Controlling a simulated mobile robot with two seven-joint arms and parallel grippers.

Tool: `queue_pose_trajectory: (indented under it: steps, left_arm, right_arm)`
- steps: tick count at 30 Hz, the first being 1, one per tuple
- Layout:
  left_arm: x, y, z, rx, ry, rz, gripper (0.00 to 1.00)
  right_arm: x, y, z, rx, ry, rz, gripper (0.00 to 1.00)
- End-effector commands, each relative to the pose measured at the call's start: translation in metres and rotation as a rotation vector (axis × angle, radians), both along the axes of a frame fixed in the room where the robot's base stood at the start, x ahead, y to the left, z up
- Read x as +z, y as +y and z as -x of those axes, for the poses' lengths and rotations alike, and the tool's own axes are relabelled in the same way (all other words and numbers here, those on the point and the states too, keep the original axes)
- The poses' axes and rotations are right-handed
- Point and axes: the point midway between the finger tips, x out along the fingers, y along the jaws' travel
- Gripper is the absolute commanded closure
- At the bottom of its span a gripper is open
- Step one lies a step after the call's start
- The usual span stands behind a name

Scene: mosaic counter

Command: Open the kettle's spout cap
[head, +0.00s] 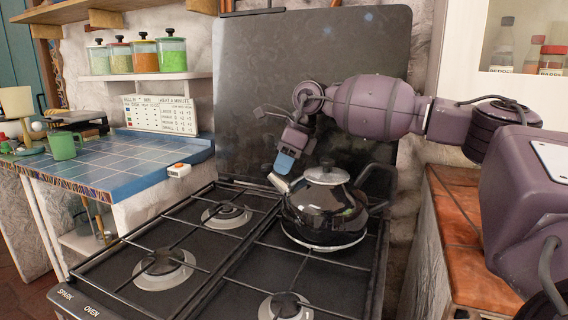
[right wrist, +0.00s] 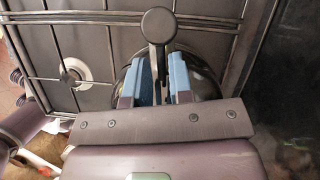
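The shiny black kettle (head: 318,212) stands on the back right burner, its handle (head: 378,180) to the right and its lid knob on top. Its spout with a pale cap (head: 279,183) points left. My right gripper (head: 284,164) is just above the spout, blue fingertips pointing down. In the right wrist view, the blue fingers of my right gripper (right wrist: 161,78) stand apart on either side of a narrow grey bar ending in a round disc (right wrist: 158,25), which looks like the spout cap. I cannot tell whether either finger touches it. The fingers partly hide the kettle. My left gripper is out of view.
The stove (head: 200,250) has raised grates and several burners. A dark back panel (head: 310,90) rises behind the kettle. A blue-tiled counter (head: 120,160) with a green mug (head: 63,146) is at left, and an orange-tiled counter (head: 470,240) at right.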

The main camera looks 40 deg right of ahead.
Motion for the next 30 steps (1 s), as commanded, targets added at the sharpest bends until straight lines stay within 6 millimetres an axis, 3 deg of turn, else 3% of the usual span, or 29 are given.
queue_pose_trajectory:
  steps: [1, 4, 18, 30]
  left_arm:
    - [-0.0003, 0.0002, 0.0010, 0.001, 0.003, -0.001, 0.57]
    - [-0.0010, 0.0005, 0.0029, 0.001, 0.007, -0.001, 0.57]
    - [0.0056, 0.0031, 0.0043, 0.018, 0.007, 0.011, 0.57]
    - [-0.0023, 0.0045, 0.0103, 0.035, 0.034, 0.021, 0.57]
  right_arm:
    - [-0.0001, 0.0000, 0.0000, 0.000, 0.000, 0.000, 0.87]
    - [-0.0002, 0.0000, 0.0000, 0.000, 0.000, 0.000, 1.00]
    - [0.0008, -0.0004, 0.0023, 0.003, -0.076, -0.039, 1.00]
    - [-0.0039, -0.0009, 0.0018, 0.000, -0.109, -0.059, 1.00]
